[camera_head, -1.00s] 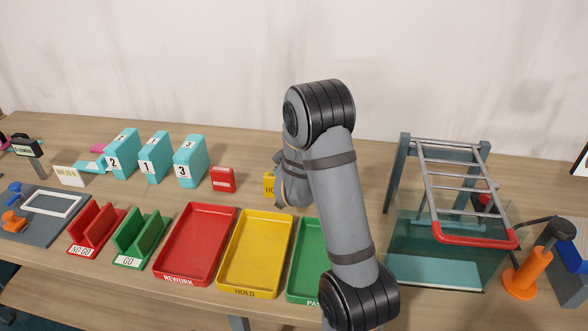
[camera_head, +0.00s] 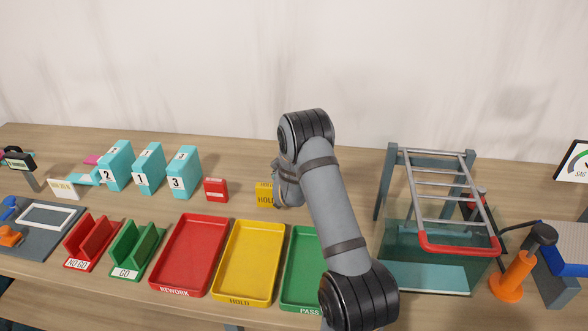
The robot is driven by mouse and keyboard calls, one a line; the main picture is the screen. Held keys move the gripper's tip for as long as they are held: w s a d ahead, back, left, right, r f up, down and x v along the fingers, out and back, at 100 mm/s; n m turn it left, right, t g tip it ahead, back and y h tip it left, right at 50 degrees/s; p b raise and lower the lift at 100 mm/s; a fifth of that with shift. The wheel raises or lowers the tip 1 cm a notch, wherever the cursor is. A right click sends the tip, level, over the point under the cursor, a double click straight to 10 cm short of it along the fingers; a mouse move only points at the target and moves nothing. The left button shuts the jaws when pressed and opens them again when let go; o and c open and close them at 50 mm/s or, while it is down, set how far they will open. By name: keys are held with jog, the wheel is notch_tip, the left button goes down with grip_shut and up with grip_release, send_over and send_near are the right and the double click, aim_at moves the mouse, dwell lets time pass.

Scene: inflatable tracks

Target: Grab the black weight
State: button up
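A small black block with a pale label (camera_head: 18,159) sits at the far left edge, by a grey post. It may be the black weight, but it is too small to be sure. My arm rises in the middle, bends at a black elbow joint and goes down behind itself toward the table. My gripper is hidden behind the arm, so its fingers do not show. The visible end of the arm is beside a yellow HOLD block (camera_head: 265,196), far to the right of the black block.
Red REWORK (camera_head: 181,292), yellow HOLD (camera_head: 239,300) and green PASS (camera_head: 290,304) trays line the front. Teal numbered blocks (camera_head: 184,173) and a red block (camera_head: 216,190) stand behind. A ladder frame over a clear tank (camera_head: 425,280) and an orange pump (camera_head: 512,279) are at right.

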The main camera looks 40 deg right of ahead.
jog(key=shift+c, duration=1.4)
jog(key=shift+w, duration=0.15)
jog(key=c, duration=1.5)
jog(key=shift+w+r, duration=0.15)
grip_shut()
